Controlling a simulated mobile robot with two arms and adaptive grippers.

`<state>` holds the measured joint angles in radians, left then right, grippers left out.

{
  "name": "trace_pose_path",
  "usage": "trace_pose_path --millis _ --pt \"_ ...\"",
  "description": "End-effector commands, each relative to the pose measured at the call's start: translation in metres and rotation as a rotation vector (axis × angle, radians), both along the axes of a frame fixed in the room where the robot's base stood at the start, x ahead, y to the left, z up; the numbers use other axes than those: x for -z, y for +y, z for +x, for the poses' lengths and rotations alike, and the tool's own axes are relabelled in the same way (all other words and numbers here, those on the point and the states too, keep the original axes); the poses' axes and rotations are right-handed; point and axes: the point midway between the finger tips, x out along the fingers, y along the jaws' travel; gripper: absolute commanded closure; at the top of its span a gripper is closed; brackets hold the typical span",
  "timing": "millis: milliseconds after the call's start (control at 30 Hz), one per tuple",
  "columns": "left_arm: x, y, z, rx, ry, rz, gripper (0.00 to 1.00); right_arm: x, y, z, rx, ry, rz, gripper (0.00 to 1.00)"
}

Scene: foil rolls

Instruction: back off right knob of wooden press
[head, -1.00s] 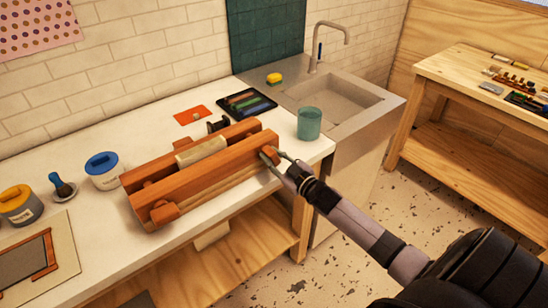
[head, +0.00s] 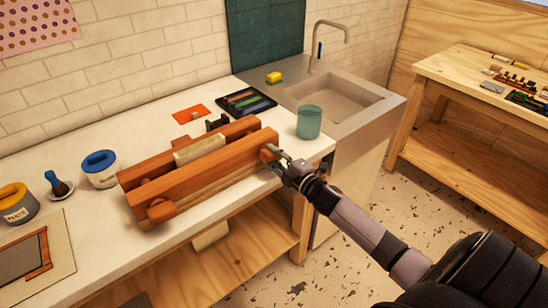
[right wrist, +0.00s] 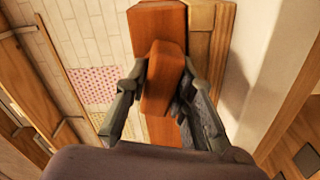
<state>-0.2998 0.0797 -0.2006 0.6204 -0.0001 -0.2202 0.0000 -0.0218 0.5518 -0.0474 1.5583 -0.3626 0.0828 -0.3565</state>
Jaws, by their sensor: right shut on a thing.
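The wooden press (head: 190,178) lies on the white worktop, two reddish-brown beams with a pale block (head: 200,148) between them. Its right knob (head: 269,152) sticks out of the front beam near the right end. The left knob (head: 162,209) is at the other end. My right gripper (head: 279,160) is shut on the right knob. In the right wrist view the knob (right wrist: 162,82) is between the two fingers, tilted a little, with the front beam (right wrist: 157,30) behind it. My left gripper is not in view.
A green cup (head: 309,122) stands behind the press's right end, near the sink (head: 335,100). A dark tray (head: 246,103) and orange card (head: 191,114) lie behind it. Jars, including a blue-lidded one (head: 100,170), stand at left. The worktop's front edge runs close to the press.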

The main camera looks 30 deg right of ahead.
Motion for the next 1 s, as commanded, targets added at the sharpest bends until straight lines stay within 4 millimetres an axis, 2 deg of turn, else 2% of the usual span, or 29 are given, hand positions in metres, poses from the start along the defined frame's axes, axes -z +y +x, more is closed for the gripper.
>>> trace_pose_path --millis 33,400,867,900,1000 --pt "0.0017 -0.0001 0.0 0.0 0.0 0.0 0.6 -0.011 -0.0023 0.004 0.002 -0.024 -0.03 1.0" --pt "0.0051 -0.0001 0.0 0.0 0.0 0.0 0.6 -0.0116 -0.0028 0.004 0.004 -0.035 -0.153 1.0" --pt "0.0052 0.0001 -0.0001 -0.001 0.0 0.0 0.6 -0.0117 -0.003 0.004 0.005 -0.036 -0.165 1.0" --pt "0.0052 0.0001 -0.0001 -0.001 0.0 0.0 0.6 -0.0117 -0.003 0.004 0.005 -0.036 -0.165 0.76" --pt "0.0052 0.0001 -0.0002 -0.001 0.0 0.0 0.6 -0.0116 -0.003 0.004 0.006 -0.035 -0.165 0.69"
